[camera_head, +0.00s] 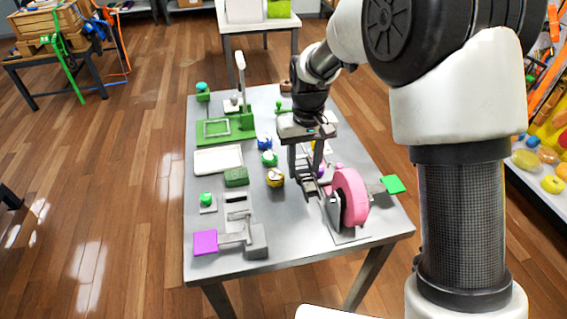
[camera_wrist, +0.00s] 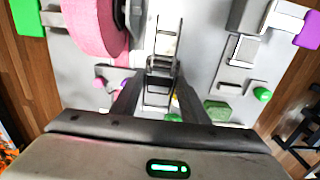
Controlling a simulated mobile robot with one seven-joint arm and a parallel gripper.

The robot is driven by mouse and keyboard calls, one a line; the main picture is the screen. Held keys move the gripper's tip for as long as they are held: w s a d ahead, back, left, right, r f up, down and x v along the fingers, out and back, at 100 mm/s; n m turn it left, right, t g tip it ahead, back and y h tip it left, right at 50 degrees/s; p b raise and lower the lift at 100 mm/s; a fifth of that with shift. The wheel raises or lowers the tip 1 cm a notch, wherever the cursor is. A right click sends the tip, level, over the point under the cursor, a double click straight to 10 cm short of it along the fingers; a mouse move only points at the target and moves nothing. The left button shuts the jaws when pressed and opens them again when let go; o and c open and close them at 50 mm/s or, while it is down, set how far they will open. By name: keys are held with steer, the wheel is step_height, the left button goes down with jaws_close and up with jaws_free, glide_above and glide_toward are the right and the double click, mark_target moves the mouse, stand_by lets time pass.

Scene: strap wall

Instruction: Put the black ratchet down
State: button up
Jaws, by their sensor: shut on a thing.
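The black ratchet, a narrow dark metal frame with crossbars, shows at the fingertips of my gripper (camera_head: 307,176) in the head view. It hangs above the grey table, left of the pink wheel. In the wrist view the ratchet (camera_wrist: 161,62) extends away from between the two fingers, looking dark grey and shiny. My gripper is shut on it, with the fingers on either side. The fingers hide part of the ratchet. Whether its lower end touches the table is unclear.
The large pink wheel (camera_head: 350,195) stands close on the right, with a green pad (camera_head: 393,184) beyond. Yellow (camera_head: 275,178), green (camera_head: 269,158) and blue (camera_head: 264,143) rolls lie left. A purple pad (camera_head: 205,242) is front left. The front middle of the table (camera_head: 300,238) is mostly bare.

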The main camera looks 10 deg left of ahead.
mark_target(304, 171)
step_height(304, 171, down, 9)
stand_by(0.4)
steer(key=shift+f+b, duration=0.2)
steer(key=shift+b, duration=0.15)
steer(key=o, duration=1.2)
steer(key=shift+o, duration=0.2)
step_height(304, 171, up, 12)
steer(key=shift+r+p, duration=0.2)
steer(key=shift+p, duration=0.4)
